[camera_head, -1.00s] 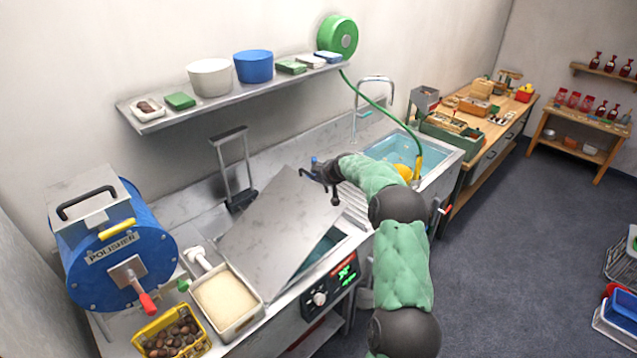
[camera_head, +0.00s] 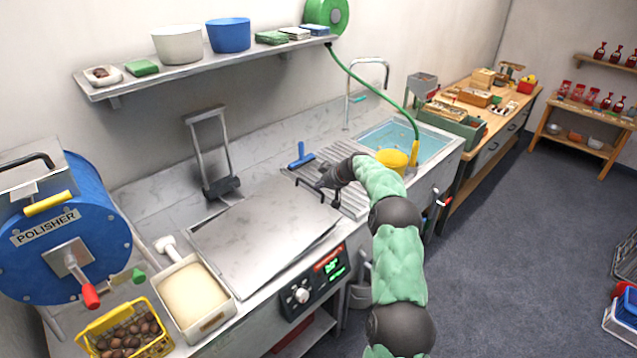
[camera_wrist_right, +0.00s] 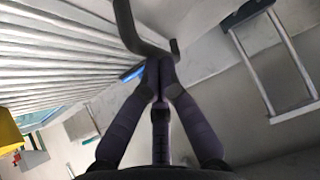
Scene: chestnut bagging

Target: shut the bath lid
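The bath lid (camera_head: 262,232) is a grey metal sheet lying almost flat over the bath, left of the ribbed drainer. A thin gap seems to show along its front right edge; I cannot tell if it is fully seated. The water under it is hidden. A dark handle (camera_head: 299,183) is at the lid's right edge. My right gripper (camera_head: 322,186) is at this handle, with its fingers drawn together on it. In the right wrist view the fingers (camera_wrist_right: 159,68) meet at the dark bent bar. My left gripper is not in view.
A control panel (camera_head: 316,286) is on the bath's front. A tray of pale grain (camera_head: 225,319) and a yellow basket of chestnuts (camera_head: 84,338) stand to the left.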

